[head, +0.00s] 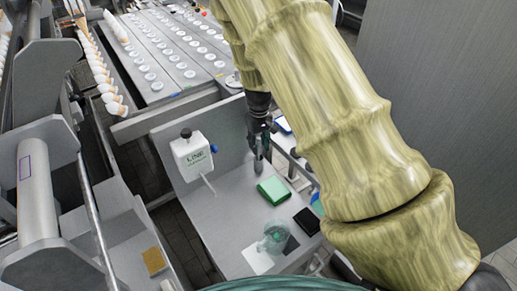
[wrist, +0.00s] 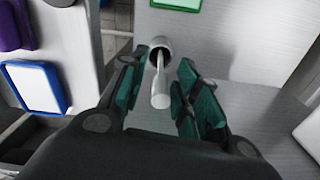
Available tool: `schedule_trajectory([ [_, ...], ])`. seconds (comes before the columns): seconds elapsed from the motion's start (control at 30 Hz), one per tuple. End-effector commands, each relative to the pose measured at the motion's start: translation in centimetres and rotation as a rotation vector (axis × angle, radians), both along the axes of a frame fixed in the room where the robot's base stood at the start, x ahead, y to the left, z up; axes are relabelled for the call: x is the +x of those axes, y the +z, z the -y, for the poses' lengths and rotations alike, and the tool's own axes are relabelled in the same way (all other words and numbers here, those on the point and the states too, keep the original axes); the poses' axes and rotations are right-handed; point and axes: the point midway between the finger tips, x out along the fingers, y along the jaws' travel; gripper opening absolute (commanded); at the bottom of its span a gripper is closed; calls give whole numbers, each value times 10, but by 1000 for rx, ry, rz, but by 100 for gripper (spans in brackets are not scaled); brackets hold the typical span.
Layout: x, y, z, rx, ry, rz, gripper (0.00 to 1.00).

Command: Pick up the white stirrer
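A white stirrer (wrist: 160,96) shows in the wrist view as a thin pale rod with a wider near end. Its far end reaches into a small grey cup (wrist: 160,46). My gripper (wrist: 162,74) is open, with its green-padded fingers on either side of the rod and visible gaps to it.
A blue-rimmed tray (wrist: 36,87) lies left in the wrist view.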

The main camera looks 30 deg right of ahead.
Motion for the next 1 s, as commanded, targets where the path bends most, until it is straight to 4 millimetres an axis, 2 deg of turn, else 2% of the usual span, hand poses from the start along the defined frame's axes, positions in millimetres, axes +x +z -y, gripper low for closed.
schedule_trajectory([
  [0.23,0,-19,0,0,0,-1,31],
  [0.57,0,-23,-1,0,1,0,31],
  [0.77,0,-23,-1,0,1,0,0],
  [1.0,0,-23,-1,0,1,0,0],
])
